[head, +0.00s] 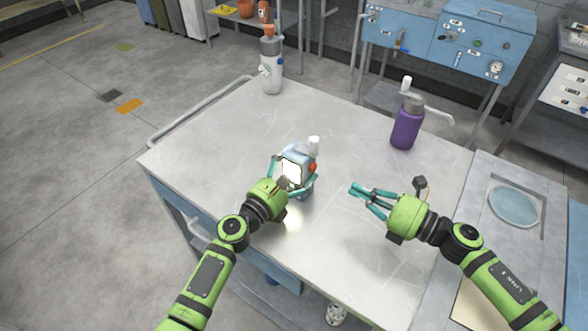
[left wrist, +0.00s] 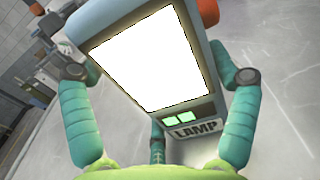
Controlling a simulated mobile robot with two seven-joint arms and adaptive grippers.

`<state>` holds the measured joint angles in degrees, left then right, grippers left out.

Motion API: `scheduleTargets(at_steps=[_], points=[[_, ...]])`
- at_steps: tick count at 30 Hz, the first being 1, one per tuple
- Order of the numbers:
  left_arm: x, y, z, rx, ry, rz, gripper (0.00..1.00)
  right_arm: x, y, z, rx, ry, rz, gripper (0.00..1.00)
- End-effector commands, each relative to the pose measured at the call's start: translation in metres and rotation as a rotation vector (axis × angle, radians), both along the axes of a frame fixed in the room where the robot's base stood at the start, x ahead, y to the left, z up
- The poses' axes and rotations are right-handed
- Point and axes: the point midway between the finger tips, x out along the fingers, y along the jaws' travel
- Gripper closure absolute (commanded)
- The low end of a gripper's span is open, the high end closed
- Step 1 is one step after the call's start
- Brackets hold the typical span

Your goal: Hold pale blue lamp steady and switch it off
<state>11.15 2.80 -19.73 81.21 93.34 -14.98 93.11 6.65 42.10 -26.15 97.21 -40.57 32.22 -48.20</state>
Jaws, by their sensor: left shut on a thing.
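The pale blue lamp (head: 297,156) stands on the grey table near its middle. Its front panel glows bright white, and it has an orange-red knob (head: 312,168) on its right side and a white piece on top. My left gripper (head: 293,181) is shut on the lamp, with fingers on both sides. In the left wrist view the lamp (left wrist: 193,60) fills the middle, with a lit panel, two green lights and a LAMP label; part of the orange knob (left wrist: 207,11) shows at the top. My right gripper (head: 365,196) is open and empty, to the right of the lamp above the table.
A purple bottle (head: 405,126) stands at the right rear of the table (head: 220,130). A white and grey bottle (head: 271,68) with an orange top stands at the back left corner. The tabletop between the lamp and my right gripper is clear. Blue cabinets (head: 470,40) stand behind.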

Motion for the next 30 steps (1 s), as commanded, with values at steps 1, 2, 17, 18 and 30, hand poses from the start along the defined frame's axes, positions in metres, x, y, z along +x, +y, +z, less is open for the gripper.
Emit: scheduleTargets(at_steps=[1,2,17,18,30], points=[[0.0,0.001,-0.001,0.001,0.0,0.001,0.63,0.0,0.0,0.0,0.0,0.0,0.0,1.0],[0.0,0.001,-0.001,0.001,0.0,0.001,0.63,0.0,0.0,0.0,0.0,0.0,0.0,1.0],[0.0,0.0,-0.001,0.001,0.0,0.001,0.63,0.0,0.031,0.005,0.364,0.184,-0.43,1.0],[0.0,0.0,-0.001,0.001,0.0,0.001,0.63,-0.001,0.027,0.005,0.403,0.21,-0.489,1.0],[0.0,0.0,-0.001,0.001,0.0,0.001,0.63,-0.006,0.003,-0.004,0.564,0.332,-0.765,1.0]])
